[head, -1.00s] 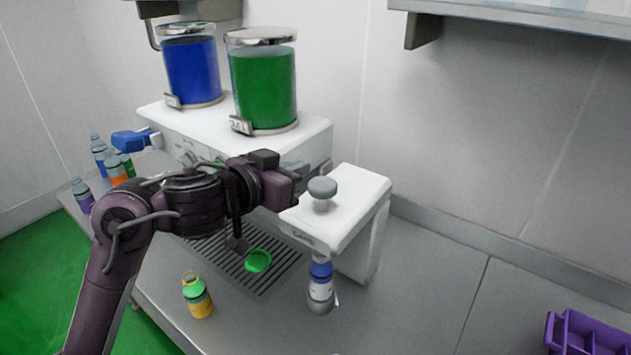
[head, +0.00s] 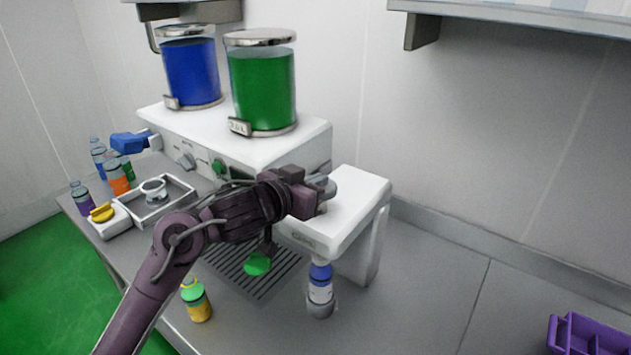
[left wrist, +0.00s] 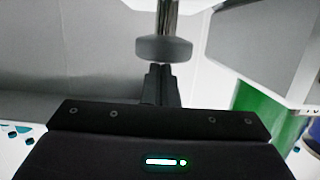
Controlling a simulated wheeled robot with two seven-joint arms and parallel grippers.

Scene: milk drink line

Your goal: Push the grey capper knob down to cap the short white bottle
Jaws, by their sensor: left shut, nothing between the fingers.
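The grey capper knob (head: 321,186) sits on top of the white capper housing (head: 352,205), partly hidden behind my left gripper (head: 318,197). In the left wrist view the knob (left wrist: 164,48) is just beyond my shut, empty fingertips (left wrist: 160,72); whether they touch it I cannot tell. The short bottle (head: 320,284), white with a blue band, stands upright under the front of the capper. My right gripper is not in view.
Blue (head: 191,72) and green (head: 262,88) dispenser tanks stand on the white machine behind. A yellow bottle with a green top (head: 196,300) stands near the drip grate (head: 240,268). A purple crate (head: 592,338) is at the lower right. The counter between is clear.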

